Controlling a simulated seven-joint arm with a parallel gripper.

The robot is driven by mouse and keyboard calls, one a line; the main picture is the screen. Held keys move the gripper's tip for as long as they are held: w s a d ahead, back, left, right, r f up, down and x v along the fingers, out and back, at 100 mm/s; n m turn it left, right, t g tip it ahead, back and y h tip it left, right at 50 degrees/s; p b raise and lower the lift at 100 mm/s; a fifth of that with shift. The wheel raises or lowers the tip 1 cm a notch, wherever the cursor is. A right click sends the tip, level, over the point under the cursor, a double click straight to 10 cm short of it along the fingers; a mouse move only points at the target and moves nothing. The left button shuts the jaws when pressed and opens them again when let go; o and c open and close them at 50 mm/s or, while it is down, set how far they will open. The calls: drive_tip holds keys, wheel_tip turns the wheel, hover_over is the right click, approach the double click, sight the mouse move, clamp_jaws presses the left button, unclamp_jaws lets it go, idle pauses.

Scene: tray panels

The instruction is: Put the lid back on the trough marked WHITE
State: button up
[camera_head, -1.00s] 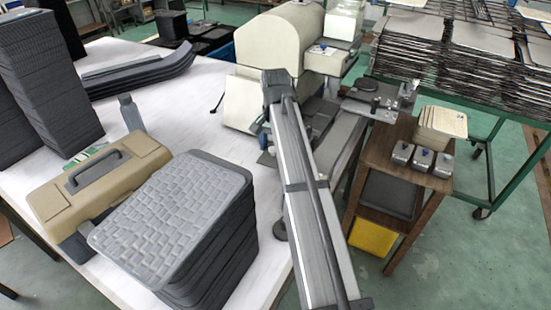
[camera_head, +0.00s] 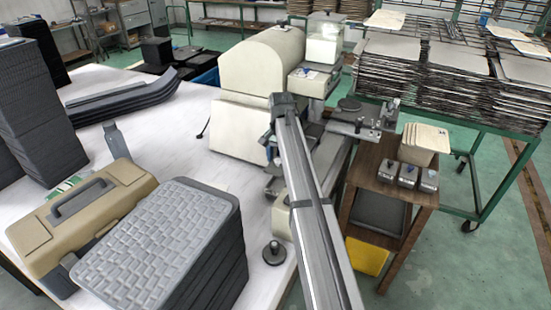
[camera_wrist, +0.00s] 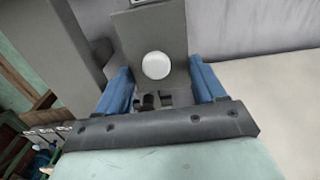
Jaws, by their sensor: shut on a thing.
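My gripper (camera_head: 269,148) is at the front of the cream machine, mostly hidden behind my arm in the head view. In the wrist view its two blue fingers (camera_wrist: 159,68) stand on either side of a grey plate-like piece (camera_wrist: 150,25) with a round white knob (camera_wrist: 156,65). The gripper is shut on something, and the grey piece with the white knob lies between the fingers. I cannot tell whether this is the lid. A white label edge (camera_wrist: 145,2) shows at the top, with its text cut off. No trough marked WHITE can be read in either view.
The cream machine (camera_head: 262,65) stands on the white table. A tan case (camera_head: 85,220), a stack of grey trays (camera_head: 160,240) and a round dark knobbed piece (camera_head: 274,254) are nearer. A brown cart (camera_head: 392,200) holds several small grey boxes (camera_head: 408,175). A green rack (camera_head: 490,125) stands behind.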

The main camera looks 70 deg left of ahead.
drive_tip(key=shift+f, duration=2.95)
drive_tip(key=shift+f, duration=0.35)
idle(0.4)
drive_tip(key=o, duration=1.1)
drive_tip(key=shift+r, duration=0.15)
drive_tip(key=shift+r, duration=3.35)
